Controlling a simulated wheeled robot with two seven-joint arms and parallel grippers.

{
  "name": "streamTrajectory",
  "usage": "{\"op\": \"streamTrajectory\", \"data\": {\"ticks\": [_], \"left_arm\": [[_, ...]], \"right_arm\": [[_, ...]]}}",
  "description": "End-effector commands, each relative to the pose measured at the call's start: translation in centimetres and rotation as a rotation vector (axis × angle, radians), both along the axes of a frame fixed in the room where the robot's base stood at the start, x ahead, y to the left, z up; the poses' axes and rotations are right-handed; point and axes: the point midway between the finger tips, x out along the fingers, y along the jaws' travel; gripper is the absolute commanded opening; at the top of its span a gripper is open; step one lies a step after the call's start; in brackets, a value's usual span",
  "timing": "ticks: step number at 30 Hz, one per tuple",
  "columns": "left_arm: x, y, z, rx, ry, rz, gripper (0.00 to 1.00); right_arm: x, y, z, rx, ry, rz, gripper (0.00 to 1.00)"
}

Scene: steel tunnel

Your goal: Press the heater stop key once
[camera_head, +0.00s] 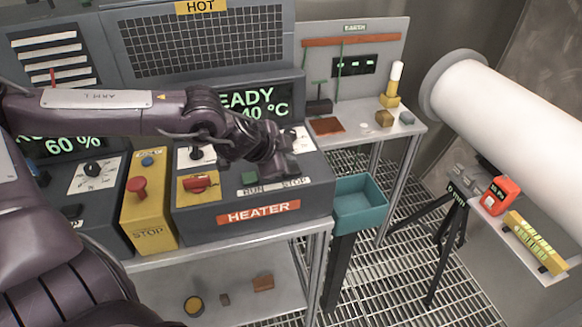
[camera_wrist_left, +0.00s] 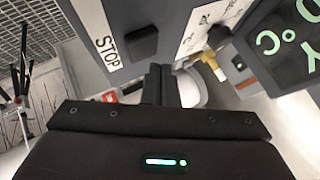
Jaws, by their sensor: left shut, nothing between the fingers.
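The heater console (camera_head: 318,192) stands on a bench, with a red HEATER label (camera_head: 258,213) on its front. A green key (camera_head: 249,178) sits above the RUN label. The black stop key (camera_wrist_left: 143,42) shows beside the STOP label (camera_wrist_left: 105,52) in the left wrist view. In the head view my left gripper mostly hides that key. My left gripper (camera_head: 287,168) is shut and empty, right over the stop key's area. In the left wrist view its fingers (camera_wrist_left: 160,72) end close beside the key; I cannot tell whether they touch it. My right gripper is not in view.
A red switch (camera_head: 199,182) on a yellow plate and a yellow stop box (camera_head: 150,215) with a red knob (camera_head: 137,188) are left of the keys. A teal bin (camera_head: 360,205) stands right of the console. A big white pipe (camera_head: 510,110) is at the far right.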

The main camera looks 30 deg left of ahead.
Motion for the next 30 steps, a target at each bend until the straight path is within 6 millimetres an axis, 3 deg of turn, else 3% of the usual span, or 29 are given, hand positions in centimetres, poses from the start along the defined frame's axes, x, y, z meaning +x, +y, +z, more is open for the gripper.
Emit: {"op": "streamTrajectory", "data": {"ticks": [13, 30], "left_arm": [[0.0, 0.0, 4.6, 0.000, -0.001, 0.000, 0.00], [0.0, 0.0, 4.6, -0.001, -0.001, -0.001, 0.00]], "right_arm": [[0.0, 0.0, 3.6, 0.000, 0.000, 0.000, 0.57], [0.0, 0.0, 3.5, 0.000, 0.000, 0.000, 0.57]]}}
